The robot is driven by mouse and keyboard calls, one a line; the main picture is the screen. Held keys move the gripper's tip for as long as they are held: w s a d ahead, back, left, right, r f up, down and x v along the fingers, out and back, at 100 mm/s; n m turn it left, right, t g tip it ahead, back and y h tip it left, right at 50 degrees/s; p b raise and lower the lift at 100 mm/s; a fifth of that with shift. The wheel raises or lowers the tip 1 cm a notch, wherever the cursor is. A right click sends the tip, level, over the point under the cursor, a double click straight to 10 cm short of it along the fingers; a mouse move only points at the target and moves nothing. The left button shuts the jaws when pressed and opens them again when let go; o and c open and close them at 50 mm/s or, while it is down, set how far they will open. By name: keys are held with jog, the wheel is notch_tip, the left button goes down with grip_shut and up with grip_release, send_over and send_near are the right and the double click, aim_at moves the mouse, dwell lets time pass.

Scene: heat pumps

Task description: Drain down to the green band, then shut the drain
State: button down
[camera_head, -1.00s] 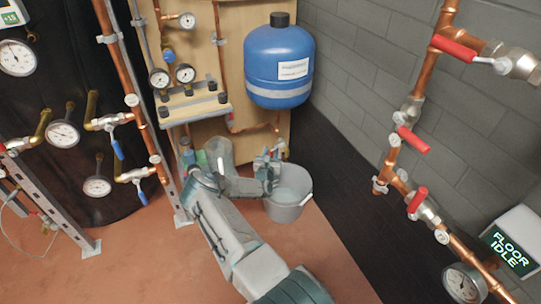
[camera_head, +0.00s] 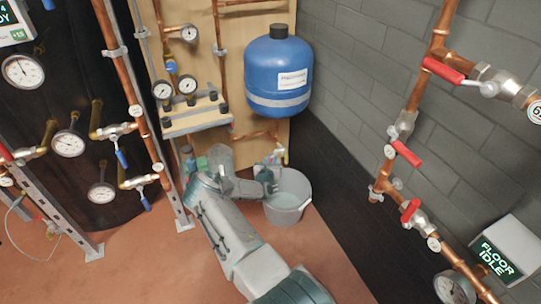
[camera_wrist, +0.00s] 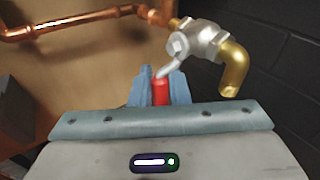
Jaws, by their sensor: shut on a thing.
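The drain valve (camera_wrist: 203,42) has a silver body, a red-sleeved lever (camera_wrist: 160,92) and a downturned brass spout (camera_wrist: 236,70). My gripper (camera_wrist: 158,88) is shut on the red lever, to the left of the spout. I see no clear stream at the spout. In the head view my gripper (camera_head: 268,178) is low beside the board, over the left rim of a grey bucket (camera_head: 293,213) that holds pale liquid. Two small gauges, a left one (camera_head: 163,90) and a right one (camera_head: 187,85), sit above a shelf. Their needles and any green band are too small to read.
A blue vessel (camera_head: 278,72) hangs on the board above the bucket. Copper pipes with a red-handled valve (camera_head: 405,153) run along the right wall near a "FLOOR IDLE" display (camera_head: 498,255). Pipes and gauges on a metal frame (camera_head: 60,215) stand at left.

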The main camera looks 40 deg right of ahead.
jog(key=g+y+p, duration=0.1)
jog(key=p, duration=0.1)
jog(key=r+n+g+p, duration=0.1)
jog(key=p, duration=0.2)
jog(key=shift+s+a+n+y+p, duration=0.1)
jog(key=shift+s+n+y+p, duration=0.2)
jog(key=shift+y, duration=0.1)
jog(key=shift+s+a+f+n+g+y+p, duration=0.1)
jog(key=shift+s+n+g+y+p, duration=0.25)
jog(key=shift+g+p, duration=0.65)
jog(key=c, duration=1.5)
grip_release()
jog(key=shift+f, duration=0.1)
jog(key=shift+o, duration=0.2)
jog(key=p+v, duration=0.4)
jog(key=v, duration=0.9)
jog(key=shift+a+r, duration=0.2)
jog(key=shift+r, duration=0.2)
jog(key=shift+s, duration=0.15)
